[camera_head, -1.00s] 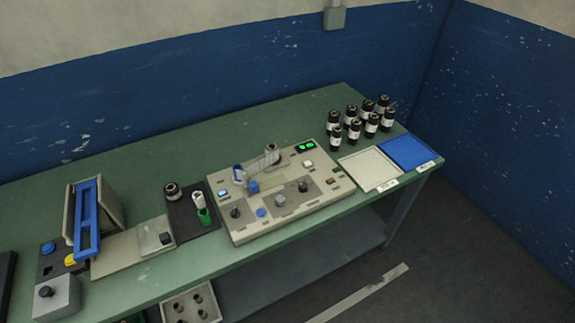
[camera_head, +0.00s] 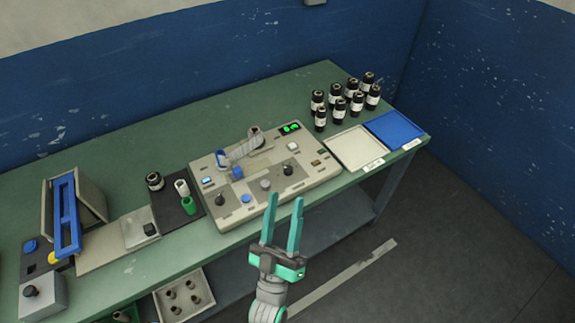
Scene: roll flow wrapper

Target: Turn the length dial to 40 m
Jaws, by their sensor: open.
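The wrapper machine (camera_head: 258,205) is a beige panel on the green bench. It carries a black knob at its left (camera_head: 219,199), a grey knob in the middle (camera_head: 265,184) and a black knob at its right (camera_head: 288,170). I cannot tell which of these is the length dial, and any scale marks are too small to read.
A blue button (camera_head: 246,198) and a white roll (camera_head: 243,150) are on the machine. The floor before the bench is mostly clear.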

